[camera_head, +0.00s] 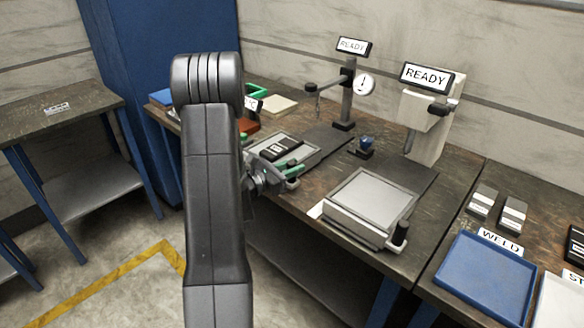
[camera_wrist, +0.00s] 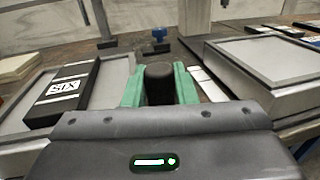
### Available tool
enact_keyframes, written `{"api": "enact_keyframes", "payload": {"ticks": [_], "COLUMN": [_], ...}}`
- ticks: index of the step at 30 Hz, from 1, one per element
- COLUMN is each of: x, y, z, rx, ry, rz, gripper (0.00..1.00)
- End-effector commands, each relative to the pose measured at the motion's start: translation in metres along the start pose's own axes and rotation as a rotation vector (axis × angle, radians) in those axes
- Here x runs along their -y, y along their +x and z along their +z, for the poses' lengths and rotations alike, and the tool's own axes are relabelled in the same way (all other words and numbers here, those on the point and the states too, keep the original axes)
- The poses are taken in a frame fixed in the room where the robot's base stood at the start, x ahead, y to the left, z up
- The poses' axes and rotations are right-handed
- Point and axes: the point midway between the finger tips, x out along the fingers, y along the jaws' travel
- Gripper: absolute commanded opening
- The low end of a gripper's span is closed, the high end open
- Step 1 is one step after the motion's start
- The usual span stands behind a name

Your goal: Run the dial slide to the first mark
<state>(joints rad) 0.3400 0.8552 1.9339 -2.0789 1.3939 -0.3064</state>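A low grey slide (camera_head: 308,143) with a flat plate lies on the bench at the left, with a black block labelled SIX (camera_wrist: 62,92) on it. A black upright knob (camera_wrist: 158,84) stands at its front. My gripper (camera_head: 290,172) is at this knob, its green fingers on either side. In the wrist view the knob fills the gap between the fingers (camera_wrist: 159,88), with no clear gap. A round white dial (camera_head: 364,84) with a dark pointer hangs on the post behind. The slide's marks cannot be made out.
A second grey slide (camera_head: 372,200) with its own black knob (camera_head: 400,234) lies to the right, before a white column (camera_head: 428,125) with a READY screen (camera_head: 427,77). A small blue knob (camera_head: 366,142) stands between. A blue tray (camera_head: 485,278) is at the right.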

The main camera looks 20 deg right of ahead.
Motion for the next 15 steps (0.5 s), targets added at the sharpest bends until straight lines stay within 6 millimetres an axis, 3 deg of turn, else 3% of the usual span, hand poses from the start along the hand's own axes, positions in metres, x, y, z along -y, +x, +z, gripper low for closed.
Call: {"api": "enact_keyframes", "payload": {"ticks": [5, 8, 15], "x": [-0.001, -0.003, -0.016], "y": [0.003, 0.018, 0.085], "z": [-0.001, -0.003, -0.004], "rx": [0.0, -0.001, 0.003], "ry": [0.001, 0.003, 0.006], "rz": [-0.001, -0.003, -0.004], "gripper": [0.0, 0.0, 0.0]}}
